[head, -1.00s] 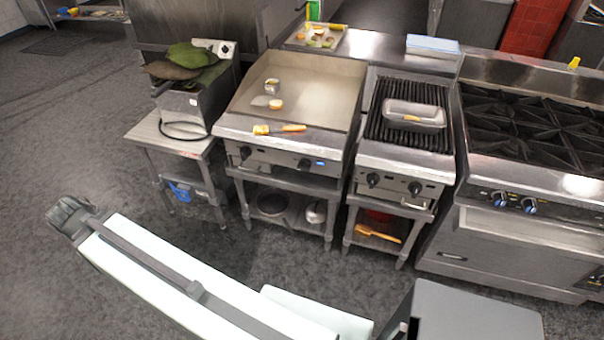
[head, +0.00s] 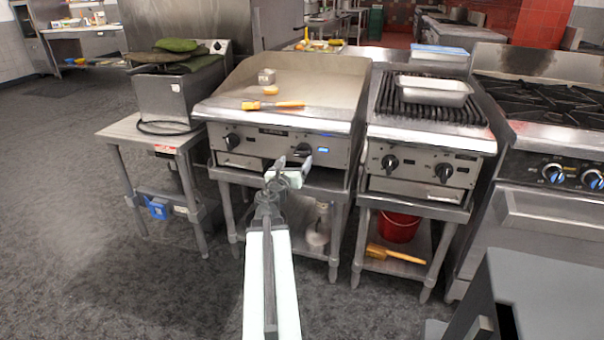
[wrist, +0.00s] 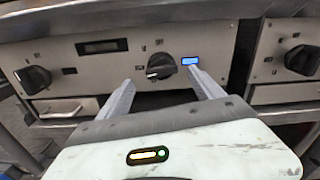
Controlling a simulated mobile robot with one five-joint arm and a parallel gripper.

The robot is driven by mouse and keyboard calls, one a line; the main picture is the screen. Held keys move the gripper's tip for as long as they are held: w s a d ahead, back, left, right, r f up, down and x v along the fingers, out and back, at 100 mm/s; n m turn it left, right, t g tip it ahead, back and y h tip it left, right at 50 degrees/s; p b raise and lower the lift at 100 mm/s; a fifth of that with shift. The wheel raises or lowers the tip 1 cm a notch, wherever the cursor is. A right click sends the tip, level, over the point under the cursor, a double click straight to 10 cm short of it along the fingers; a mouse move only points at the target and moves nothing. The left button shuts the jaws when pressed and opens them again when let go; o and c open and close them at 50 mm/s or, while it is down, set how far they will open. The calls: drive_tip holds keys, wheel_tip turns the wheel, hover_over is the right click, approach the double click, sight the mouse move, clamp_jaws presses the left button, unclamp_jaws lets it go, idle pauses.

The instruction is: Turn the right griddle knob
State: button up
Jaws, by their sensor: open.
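The griddle (head: 290,82) is a steel unit with a flat plate and two black knobs on its front panel. Its right knob (head: 302,150) sits beside a lit blue display, and in the wrist view this knob (wrist: 160,66) lies ahead, between the lines of my two fingers. The left griddle knob (head: 231,141) also shows in the wrist view (wrist: 35,78). My gripper (head: 290,166) is open and empty, just in front of the panel and slightly below and left of the right knob. In the wrist view the fingertips (wrist: 160,76) flank the knob; contact cannot be told.
A charbroiler (head: 430,135) with its own two knobs and a metal pan (head: 434,92) stands at the right. A fryer (head: 178,95) stands on a table at left. The floor in front is clear.

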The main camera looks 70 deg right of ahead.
sight(301, 154)
drive_tip(key=shift+s+d, duration=0.15)
drive_tip(key=d, duration=0.7)
drive_tip(key=shift+w+d, duration=0.25)
drive_tip(key=shift+d, duration=0.15)
drive_tip(key=shift+a, duration=0.1)
drive_tip(key=c, duration=1.3)
drive_tip(key=shift+a, duration=0.15)
drive_tip(key=shift+c, duration=0.4)
